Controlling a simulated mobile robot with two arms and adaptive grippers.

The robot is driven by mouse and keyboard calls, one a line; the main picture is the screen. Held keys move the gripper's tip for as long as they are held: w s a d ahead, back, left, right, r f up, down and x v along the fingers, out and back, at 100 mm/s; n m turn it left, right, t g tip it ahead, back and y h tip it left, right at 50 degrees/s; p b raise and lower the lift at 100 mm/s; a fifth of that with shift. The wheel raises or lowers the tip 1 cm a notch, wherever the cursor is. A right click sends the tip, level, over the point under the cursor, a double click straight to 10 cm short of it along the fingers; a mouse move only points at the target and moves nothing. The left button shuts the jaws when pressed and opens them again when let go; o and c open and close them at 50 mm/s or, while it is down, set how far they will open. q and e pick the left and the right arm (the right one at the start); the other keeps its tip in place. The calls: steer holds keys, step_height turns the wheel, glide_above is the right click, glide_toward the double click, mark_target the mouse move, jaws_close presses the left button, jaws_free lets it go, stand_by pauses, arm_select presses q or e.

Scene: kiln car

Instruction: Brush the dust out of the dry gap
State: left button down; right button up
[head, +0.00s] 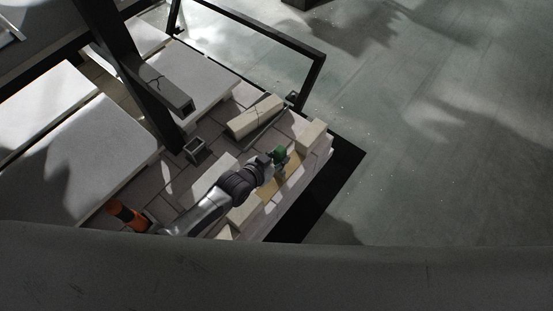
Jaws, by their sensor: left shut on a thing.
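My left gripper (272,160) is over the front edge of the kiln car's brick deck (180,185). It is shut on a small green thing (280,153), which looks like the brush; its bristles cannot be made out. Below and beside the gripper is a tan strip (291,184) along the edge, between a pale block (311,136) on the right and another pale block (245,213) on the left. This looks like the gap. The gripper and arm hide part of it, and dust cannot be made out. My right gripper is not in view.
An orange and black tool (127,214) is at the left. A dark frame (310,78) rises behind. Floor (430,150) at right is clear.

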arm_select(q)
steer(key=shift+w+d, duration=0.1)
steer(key=shift+w+d+b, duration=0.5)
steer(key=shift+w, duration=0.2)
steer(key=shift+w+d+b, duration=0.5)
steer(key=shift+w, duration=0.2)
steer(key=shift+w+d, duration=0.25)
steer(key=shift+w, duration=0.05)
steer(key=w+d+b, duration=0.2)
steer(key=w+b, duration=0.1)
steer(key=shift+w+d, duration=0.3)
